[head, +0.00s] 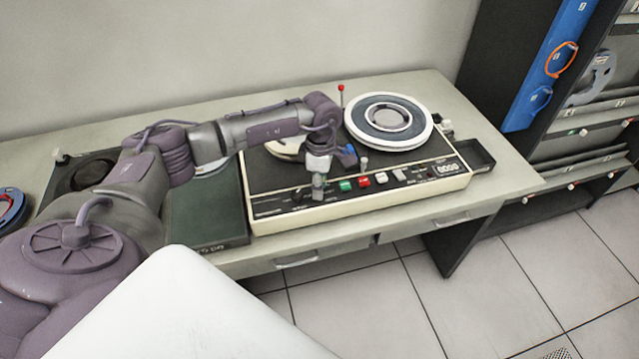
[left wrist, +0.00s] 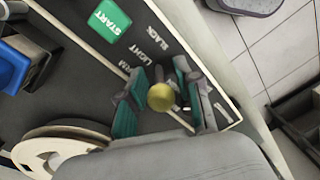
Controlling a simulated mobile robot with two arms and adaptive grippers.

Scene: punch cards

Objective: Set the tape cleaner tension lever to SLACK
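The tape cleaner (head: 262,222) is a cream-edged machine with a dark top, on the table. In the left wrist view its panel carries the printed words SLACK (left wrist: 159,40) and LIGHT (left wrist: 153,57), plus a third label partly hidden by a finger. The tension lever's yellowish round knob (left wrist: 161,97) lies between the fingers of my left gripper (left wrist: 158,93). The fingers stand apart with teal pads on both sides of the knob; no firm grip shows. In the head view the left gripper (head: 318,190) points down at the panel's front left and hides the lever. My right gripper is not in view.
A green START button (left wrist: 110,20) lies near the labels. Red (head: 364,181) and white (head: 382,177) buttons continue rightward. A large reel (head: 388,118) sits at the back right. A thin red-tipped post (head: 341,92) stands behind the gripper. A dark green box (head: 205,215) adjoins the machine's left.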

